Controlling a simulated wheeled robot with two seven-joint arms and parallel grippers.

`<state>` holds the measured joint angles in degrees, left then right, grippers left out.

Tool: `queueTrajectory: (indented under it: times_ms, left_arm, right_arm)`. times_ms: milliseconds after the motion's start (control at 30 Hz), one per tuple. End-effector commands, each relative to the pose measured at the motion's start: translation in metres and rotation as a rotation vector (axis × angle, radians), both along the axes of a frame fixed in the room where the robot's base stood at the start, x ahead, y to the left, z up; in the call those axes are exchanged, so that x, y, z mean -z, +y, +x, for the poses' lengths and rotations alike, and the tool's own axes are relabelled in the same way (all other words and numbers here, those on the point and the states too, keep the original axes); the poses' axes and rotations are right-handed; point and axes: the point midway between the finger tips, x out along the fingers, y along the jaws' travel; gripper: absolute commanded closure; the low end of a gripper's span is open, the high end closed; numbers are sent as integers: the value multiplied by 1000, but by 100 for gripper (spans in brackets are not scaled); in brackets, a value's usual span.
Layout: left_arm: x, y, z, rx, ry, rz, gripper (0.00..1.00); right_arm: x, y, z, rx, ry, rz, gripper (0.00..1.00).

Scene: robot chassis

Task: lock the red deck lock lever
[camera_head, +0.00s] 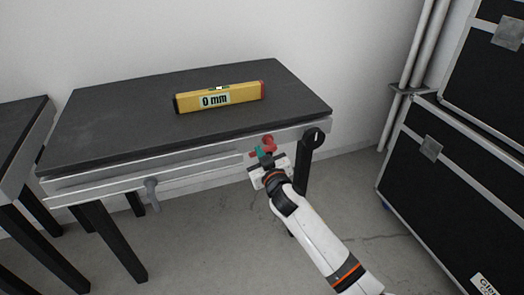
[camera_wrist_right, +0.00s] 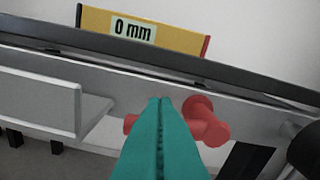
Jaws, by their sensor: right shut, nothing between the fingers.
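The red deck lock lever (camera_head: 268,141) sits on the front rail of the dark-topped table, near its right end. In the right wrist view the red lever (camera_wrist_right: 203,121) shows on both sides of my teal fingers, with its rounded knob to the right and a smaller red part to the left. My right gripper (camera_head: 262,152) is in front of the lever, and its fingertips (camera_wrist_right: 161,101) are pressed together with nothing between them. The fingers hide the lever's middle, and I cannot tell whether they touch it. My left gripper is not in view.
A yellow level (camera_head: 240,97) reading "0 mm" lies on the tabletop (camera_head: 110,115). A grey handle (camera_head: 152,194) hangs from the front rail at left. Black cases (camera_head: 450,160) stand at right, and another table (camera_head: 15,130) stands at left. The floor in front is clear.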

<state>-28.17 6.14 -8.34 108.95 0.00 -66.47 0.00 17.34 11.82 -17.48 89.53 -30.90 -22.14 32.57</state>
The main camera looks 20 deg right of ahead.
Motion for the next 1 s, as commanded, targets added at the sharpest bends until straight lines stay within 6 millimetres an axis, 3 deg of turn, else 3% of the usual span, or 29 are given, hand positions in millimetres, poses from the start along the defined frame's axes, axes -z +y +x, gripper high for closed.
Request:
queueTrajectory:
  times_ms: [400, 1000]
  left_arm:
    - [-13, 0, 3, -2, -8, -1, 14]
    - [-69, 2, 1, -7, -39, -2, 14]
  right_arm:
    - [20, 1, 0, 1, -9, -352, 100]
    - [47, -10, 1, 1, -30, -926, 100]
